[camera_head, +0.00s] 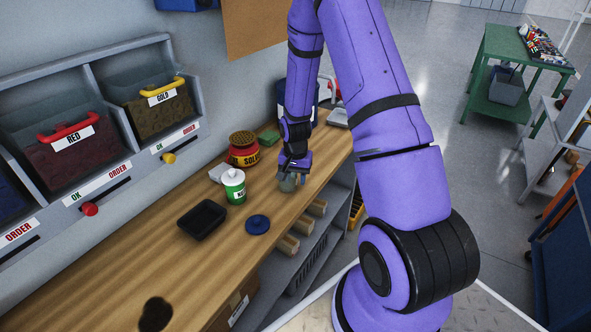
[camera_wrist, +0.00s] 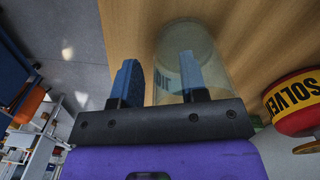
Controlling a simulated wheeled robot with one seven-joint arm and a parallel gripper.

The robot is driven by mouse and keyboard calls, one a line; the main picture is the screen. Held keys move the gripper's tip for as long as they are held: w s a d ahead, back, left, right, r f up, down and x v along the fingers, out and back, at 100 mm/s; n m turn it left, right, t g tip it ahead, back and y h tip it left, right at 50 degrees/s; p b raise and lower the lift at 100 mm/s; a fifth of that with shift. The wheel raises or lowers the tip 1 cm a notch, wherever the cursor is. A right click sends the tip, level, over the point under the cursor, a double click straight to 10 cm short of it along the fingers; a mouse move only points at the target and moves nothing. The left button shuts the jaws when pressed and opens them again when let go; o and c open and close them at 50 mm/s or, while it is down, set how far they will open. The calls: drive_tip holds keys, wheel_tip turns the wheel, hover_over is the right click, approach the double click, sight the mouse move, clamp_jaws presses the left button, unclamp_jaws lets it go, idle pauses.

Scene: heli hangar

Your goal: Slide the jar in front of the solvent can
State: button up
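A clear glass jar (camera_head: 288,185) stands on the wooden bench near its front edge, under my gripper (camera_head: 292,168). The wrist view shows the jar (camera_wrist: 185,42) with part of a label. In that view my gripper (camera_wrist: 158,82) has its two blue fingers apart. One finger overlaps the jar and the other is left of it; I cannot tell whether they touch it. The red solvent can (camera_head: 244,158), with a yellow label, stands left of and behind the jar. It also shows at the right of the wrist view (camera_wrist: 290,100).
A white-and-green can (camera_head: 234,187), a black tray (camera_head: 202,219) and a blue disc (camera_head: 257,224) are left of the jar. A green block (camera_head: 269,139) lies behind. Storage bins line the wall. Bare bench (camera_head: 130,270) lies at the lower left.

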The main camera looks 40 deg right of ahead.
drive_tip(key=shift+f, duration=0.2)
clamp_jaws()
drive_tip(key=shift+d, duration=0.1)
